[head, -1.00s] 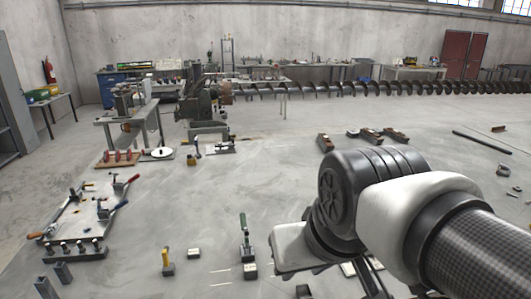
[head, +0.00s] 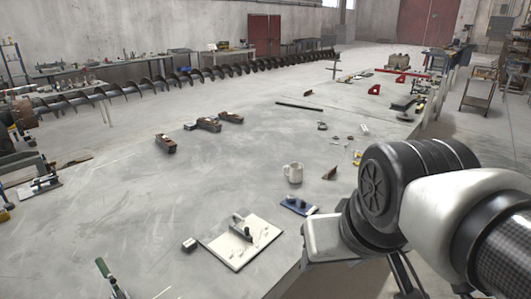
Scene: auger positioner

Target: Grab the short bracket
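I cannot tell for sure which thing is the short bracket. A small brown angled piece (head: 330,173) stands on the grey work surface to the right of the white mug, and a similar one (head: 308,92) lies farther back. Red angled pieces (head: 374,90) stand at the far right of the surface. My arm fills the lower right of the head view. Only dark parts of my gripper (head: 404,277) show at the bottom, below the wrist; its fingertips are not clear. No thing shows held in it.
A white mug (head: 293,172), a blue plate tool (head: 298,206) and a pale board (head: 241,241) with a dark-handled tool lie left of my arm. Wooden planes (head: 208,124) lie farther left. A long dark bar (head: 299,106) lies behind.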

